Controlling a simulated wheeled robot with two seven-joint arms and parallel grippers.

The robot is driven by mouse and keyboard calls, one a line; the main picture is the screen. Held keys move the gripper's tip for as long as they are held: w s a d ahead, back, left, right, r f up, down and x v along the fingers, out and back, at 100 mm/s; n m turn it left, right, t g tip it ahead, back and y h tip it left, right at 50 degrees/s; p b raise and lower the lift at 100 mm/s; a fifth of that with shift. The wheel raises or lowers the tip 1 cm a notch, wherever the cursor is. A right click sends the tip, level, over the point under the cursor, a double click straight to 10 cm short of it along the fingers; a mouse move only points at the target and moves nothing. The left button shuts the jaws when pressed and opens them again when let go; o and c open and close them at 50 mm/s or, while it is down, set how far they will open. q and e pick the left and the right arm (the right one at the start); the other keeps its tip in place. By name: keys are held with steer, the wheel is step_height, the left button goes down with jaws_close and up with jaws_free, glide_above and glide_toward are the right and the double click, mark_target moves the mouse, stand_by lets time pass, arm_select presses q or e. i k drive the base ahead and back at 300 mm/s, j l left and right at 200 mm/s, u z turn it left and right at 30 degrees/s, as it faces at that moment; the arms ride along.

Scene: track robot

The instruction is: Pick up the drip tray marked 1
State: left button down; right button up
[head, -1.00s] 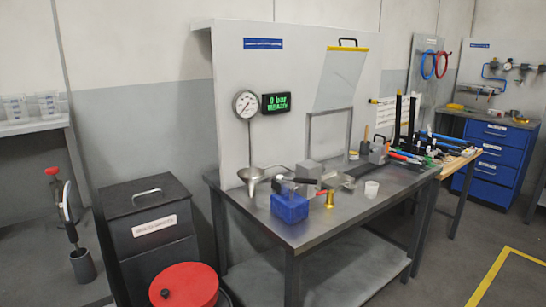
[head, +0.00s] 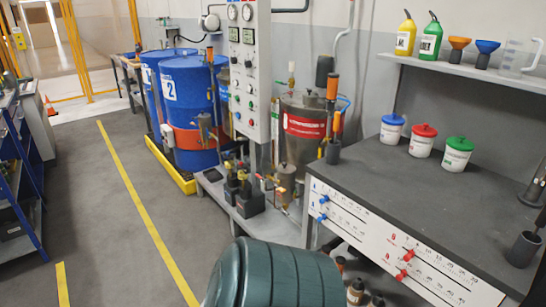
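I cannot make out a drip tray marked 1 in the head view. A blue drum (head: 196,105) with a white label reading 2 stands at the back left, with a second blue drum (head: 151,68) behind it. A yellow tray-like base (head: 175,170) lies under the drums; I see no number on it. Neither of my grippers shows.
A dark workbench (head: 420,195) on the right holds white tubs with blue, red and green lids. A control panel (head: 249,70) and steel tank (head: 302,145) stand mid-view. A dark green rounded container (head: 270,275) blocks the lower middle. Grey floor (head: 95,215) is clear at left.

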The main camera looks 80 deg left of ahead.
mark_target(213, 175)
steer(key=u, duration=3.25)
steer(key=i+z, duration=0.15)
steer(key=z, duration=0.25)
steer(key=i+j+z, duration=0.15)
steer(key=z, duration=0.25)
steer(key=i+j+z, duration=0.3)
steer(key=i+j, duration=0.15)
steer(key=j, duration=0.2)
steer(key=i+j+z, duration=0.15)
steer(key=j, duration=0.2)
steer(key=i+j, duration=0.2)
steer(key=j, duration=0.2)
steer(key=i+j, duration=0.2)
steer(key=j, duration=0.2)
steer(key=i+j, duration=0.25)
steer(key=i+j+z, duration=0.1)
steer(key=j, duration=0.4)
steer(key=i+j, duration=0.5)
steer(key=j, duration=0.3)
steer(key=i+j, duration=0.2)
steer(key=j, duration=0.2)
steer(key=z, duration=0.05)
